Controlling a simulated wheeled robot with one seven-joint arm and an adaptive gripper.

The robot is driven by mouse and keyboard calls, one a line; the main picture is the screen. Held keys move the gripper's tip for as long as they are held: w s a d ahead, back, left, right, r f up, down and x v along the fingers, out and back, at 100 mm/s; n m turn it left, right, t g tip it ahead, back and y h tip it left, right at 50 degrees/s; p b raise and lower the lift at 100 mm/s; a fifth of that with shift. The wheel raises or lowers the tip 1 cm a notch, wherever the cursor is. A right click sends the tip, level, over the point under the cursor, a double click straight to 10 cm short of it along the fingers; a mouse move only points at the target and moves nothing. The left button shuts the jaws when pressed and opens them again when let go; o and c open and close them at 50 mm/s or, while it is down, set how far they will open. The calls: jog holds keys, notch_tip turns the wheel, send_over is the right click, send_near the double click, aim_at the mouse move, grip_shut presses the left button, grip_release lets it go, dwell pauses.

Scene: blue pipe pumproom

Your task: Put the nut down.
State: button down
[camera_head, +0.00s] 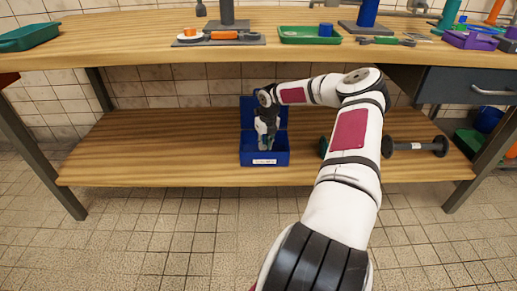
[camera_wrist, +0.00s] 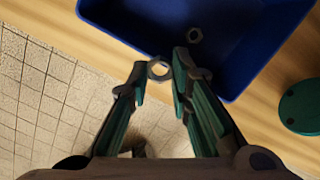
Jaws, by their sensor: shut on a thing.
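My gripper (camera_wrist: 159,66) is shut on a small grey metal nut (camera_wrist: 158,70), which sits between the two fingertips in the wrist view. A blue bin (camera_wrist: 135,22) fills the top of that view, and the held nut shows near the bin's lower edge. The nuts are too small to make out there.
The lower wooden shelf (camera_head: 150,150) is clear left of the bin. A dark dumbbell-shaped part (camera_head: 415,147) lies to the right, partly behind my arm. A round green piece (camera_wrist: 302,105) is right of the bin. The workbench top (camera_head: 120,50) overhangs the shelf.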

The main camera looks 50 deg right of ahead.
jog(key=shift+w+d+f+b, duration=0.35)
jog(key=shift+w+f+b, duration=0.3)
jog(key=shift+w, duration=0.2)
jog(key=shift+w+d+f+b, duration=0.35)
jog(key=shift+w+f+b, duration=0.35)
jog(key=shift+w, duration=0.2)
jog(key=shift+w+d+f+b, duration=0.35)
jog(key=shift+w+f+b, duration=0.3)
jog(key=shift+w, duration=0.2)
jog(key=shift+f, duration=0.6)
jog(key=c, duration=1.4)
grip_release()
jog(key=shift+c, duration=0.2)
jog(key=shift+r, duration=0.1)
notch_tip(320, 180, up, 8)
jog(key=s+p, duration=0.1)
jog(key=p, duration=0.2)
jog(key=shift+a+r+p, duration=0.25)
jog(key=shift+p, duration=0.05)
